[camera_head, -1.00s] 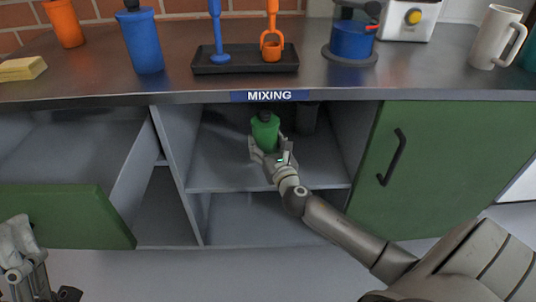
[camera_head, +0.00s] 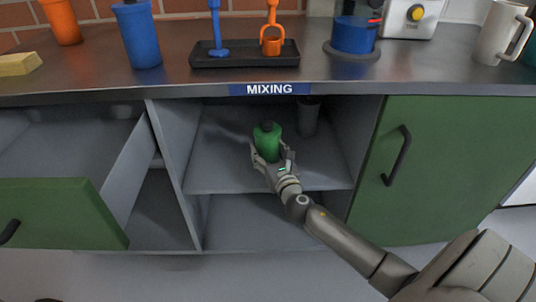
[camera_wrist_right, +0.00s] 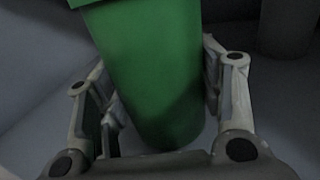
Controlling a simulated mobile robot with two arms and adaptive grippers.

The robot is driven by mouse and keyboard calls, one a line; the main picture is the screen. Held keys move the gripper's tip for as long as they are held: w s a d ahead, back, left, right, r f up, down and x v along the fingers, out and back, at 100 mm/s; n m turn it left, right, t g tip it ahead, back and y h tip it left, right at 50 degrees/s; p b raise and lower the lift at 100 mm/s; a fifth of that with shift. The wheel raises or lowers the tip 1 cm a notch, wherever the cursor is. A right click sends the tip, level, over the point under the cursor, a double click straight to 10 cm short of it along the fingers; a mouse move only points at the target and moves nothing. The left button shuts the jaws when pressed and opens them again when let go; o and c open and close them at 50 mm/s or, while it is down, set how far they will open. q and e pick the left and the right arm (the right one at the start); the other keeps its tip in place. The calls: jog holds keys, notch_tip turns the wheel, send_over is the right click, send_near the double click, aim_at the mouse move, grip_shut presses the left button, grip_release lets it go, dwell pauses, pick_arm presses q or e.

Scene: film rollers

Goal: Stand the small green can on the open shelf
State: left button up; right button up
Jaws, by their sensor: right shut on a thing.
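In the right wrist view the green can (camera_wrist_right: 150,70) fills the middle between the two fingers (camera_wrist_right: 163,95). Its lower end is close to the grey shelf surface; I cannot tell whether it touches. My left gripper is out of view in the head view.
A dark grey container (camera_head: 308,117) stands deeper on the shelf, right of the can. An open drawer with a green front (camera_head: 60,215) juts out at left. A closed green door (camera_head: 425,170) is at right. Free shelf board lies left of the can.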

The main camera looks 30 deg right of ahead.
jog(key=shift+r, duration=0.15)
jog(key=shift+f, duration=0.2)
jog(key=o, duration=1.3)
jog(key=shift+o, duration=0.2)
